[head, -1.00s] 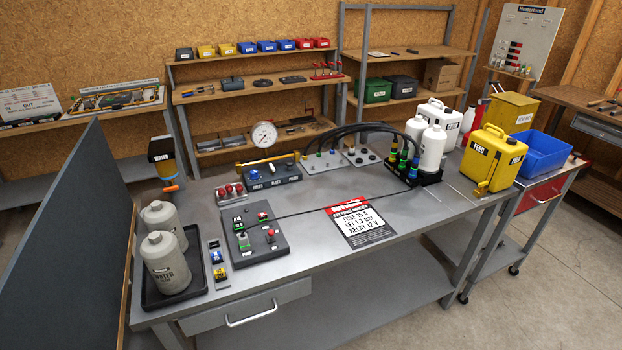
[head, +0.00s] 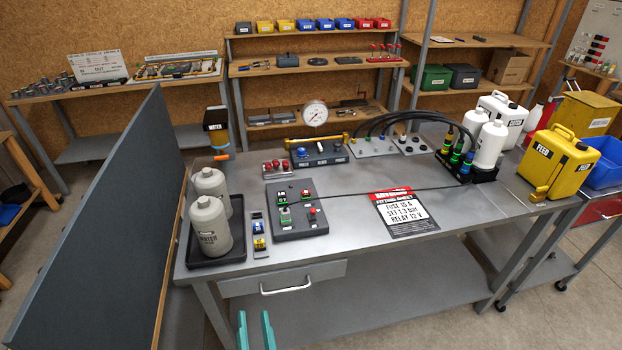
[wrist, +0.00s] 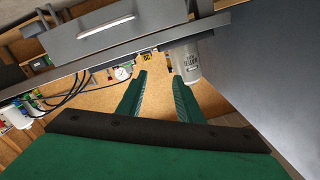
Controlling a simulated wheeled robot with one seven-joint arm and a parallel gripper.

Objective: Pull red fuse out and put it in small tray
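A dark board (head: 279,228) lies on the left half of the metal bench. It bears small coloured parts: a red one (head: 312,211) at its right, another red-topped part (head: 306,194) behind it, and green ones at its left. I cannot tell which is the red fuse. Beside the board is a narrow strip (head: 261,254) with a blue and a yellow piece. I cannot pick out the small tray with certainty. My gripper (head: 255,328) is open and empty, low in front of the bench. In the wrist view its fingers (wrist: 160,76) stand apart with nothing between them.
Two grey bottles stand in a black tray (head: 205,263) at the bench's left end, by a tall grey partition (head: 100,215). A printed sheet (head: 404,228) lies right of the board. A drawer handle (head: 286,287) juts out in front. The bench's front right is clear.

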